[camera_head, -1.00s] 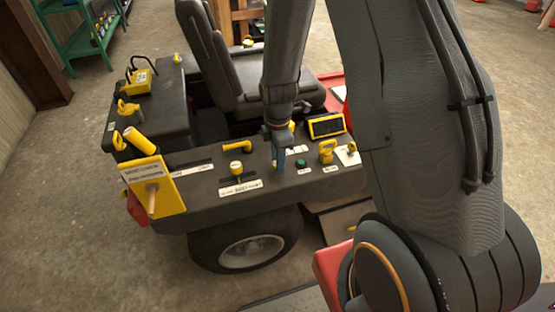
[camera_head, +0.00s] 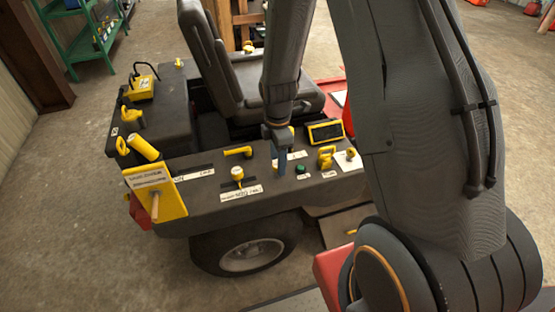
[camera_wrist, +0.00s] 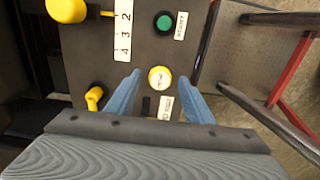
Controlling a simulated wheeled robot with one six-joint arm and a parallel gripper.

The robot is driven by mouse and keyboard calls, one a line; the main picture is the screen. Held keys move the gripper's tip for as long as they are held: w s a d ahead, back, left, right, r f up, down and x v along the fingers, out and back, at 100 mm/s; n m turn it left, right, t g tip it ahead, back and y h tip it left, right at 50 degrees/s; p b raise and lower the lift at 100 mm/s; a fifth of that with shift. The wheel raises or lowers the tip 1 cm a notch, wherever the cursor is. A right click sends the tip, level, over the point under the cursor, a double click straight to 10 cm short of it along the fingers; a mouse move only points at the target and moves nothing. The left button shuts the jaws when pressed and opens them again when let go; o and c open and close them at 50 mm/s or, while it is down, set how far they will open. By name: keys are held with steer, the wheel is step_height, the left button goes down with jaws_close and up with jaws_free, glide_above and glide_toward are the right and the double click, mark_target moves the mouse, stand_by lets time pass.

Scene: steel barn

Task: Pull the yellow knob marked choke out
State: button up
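A round yellow knob with a pale, marked cap (camera_wrist: 159,77) stands on the dark control panel in the wrist view. A small white label (camera_wrist: 165,107) lies beside it, too blurred to read with certainty. My gripper (camera_wrist: 159,88) is open, with one blue finger on each side of the knob and a visible gap to both.
The green button (camera_wrist: 164,22) and a numbered label strip (camera_wrist: 122,32) are close by in the wrist view. A yellow lever (camera_wrist: 94,97) stands to the left.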

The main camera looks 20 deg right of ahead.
step_height(320, 180, up, 8)
steer(key=shift+b, duration=0.35)
steer(key=shift+f, duration=0.1)
stand_by(0.4)
steer(key=s+r+m, duration=0.4)
steer(key=s+m, duration=0.4)
steer(key=m, duration=0.1)
steer(key=s+r+m, duration=0.5)
steer(key=s+m, duration=0.4)
steer(key=shift+s+a, duration=0.15)
steer(key=shift+c, duration=0.2)
